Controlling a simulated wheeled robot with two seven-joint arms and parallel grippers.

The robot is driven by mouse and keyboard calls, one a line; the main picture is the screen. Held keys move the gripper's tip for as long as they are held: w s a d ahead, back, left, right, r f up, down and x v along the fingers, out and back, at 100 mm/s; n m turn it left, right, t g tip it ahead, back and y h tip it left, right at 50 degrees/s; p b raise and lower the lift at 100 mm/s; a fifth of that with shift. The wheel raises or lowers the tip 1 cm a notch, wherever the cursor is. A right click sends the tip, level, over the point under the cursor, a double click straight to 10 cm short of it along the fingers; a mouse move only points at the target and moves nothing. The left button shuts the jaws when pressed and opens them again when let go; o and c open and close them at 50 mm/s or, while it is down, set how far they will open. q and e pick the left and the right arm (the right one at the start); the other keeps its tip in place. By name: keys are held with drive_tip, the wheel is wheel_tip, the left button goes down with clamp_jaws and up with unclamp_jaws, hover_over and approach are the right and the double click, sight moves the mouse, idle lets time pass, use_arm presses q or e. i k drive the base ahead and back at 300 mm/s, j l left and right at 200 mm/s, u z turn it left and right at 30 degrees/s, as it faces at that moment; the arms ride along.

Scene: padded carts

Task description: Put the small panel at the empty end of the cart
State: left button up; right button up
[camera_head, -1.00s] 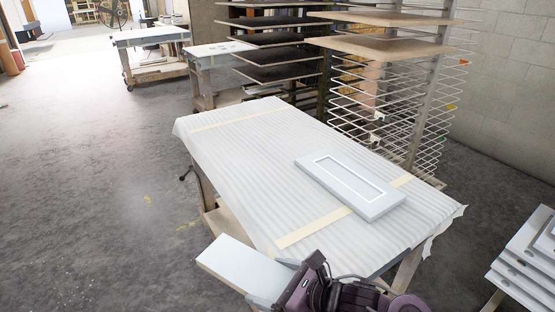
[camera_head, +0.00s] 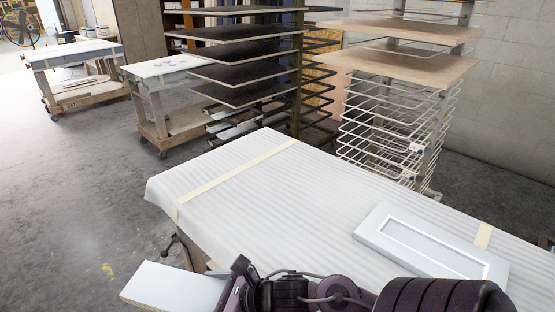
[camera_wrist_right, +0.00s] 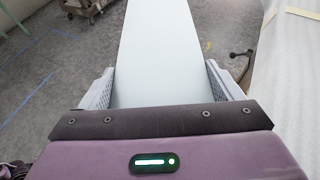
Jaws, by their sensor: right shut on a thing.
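The small panel (camera_head: 172,287) is a plain pale board held in my right gripper, at the lower left of the head view beside the cart's near edge. In the right wrist view the panel (camera_wrist_right: 160,50) stretches away between the two fingers of my right gripper (camera_wrist_right: 163,88), which is shut on it. The padded cart (camera_head: 250,210) has a white ribbed cover with tape strips. A framed panel (camera_head: 385,255) lies flat at its right end. The left end of the cover is bare. My left gripper is not in view.
A rack with dark shelves (camera_head: 245,75) and a wire rack with brown boards (camera_head: 400,65) stand behind the cart. Two other carts (camera_head: 75,52) (camera_head: 160,68) stand at the back left. The floor on the left is clear.

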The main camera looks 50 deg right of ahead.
sight(217, 178)
drive_tip(key=i+z, duration=0.15)
drive_tip(key=i, duration=0.3)
drive_tip(key=i+j+z, duration=0.15)
drive_tip(key=i, duration=0.35)
drive_tip(key=i+j+z, duration=0.1)
drive_tip(key=i, duration=0.35)
drive_tip(key=i+j+z, duration=0.15)
drive_tip(key=i, duration=0.3)
drive_tip(key=i+j+z, duration=0.2)
drive_tip(key=z, duration=0.2)
drive_tip(key=i+j+z, duration=0.3)
drive_tip(key=z, duration=0.15)
drive_tip(key=i+j+z, duration=0.25)
drive_tip(key=z, duration=0.15)
drive_tip(key=i+j+z, duration=0.15)
drive_tip(key=j+z, duration=1)
drive_tip(key=j, duration=0.3)
drive_tip(key=j+z, duration=0.25)
drive_tip(key=j, duration=0.35)
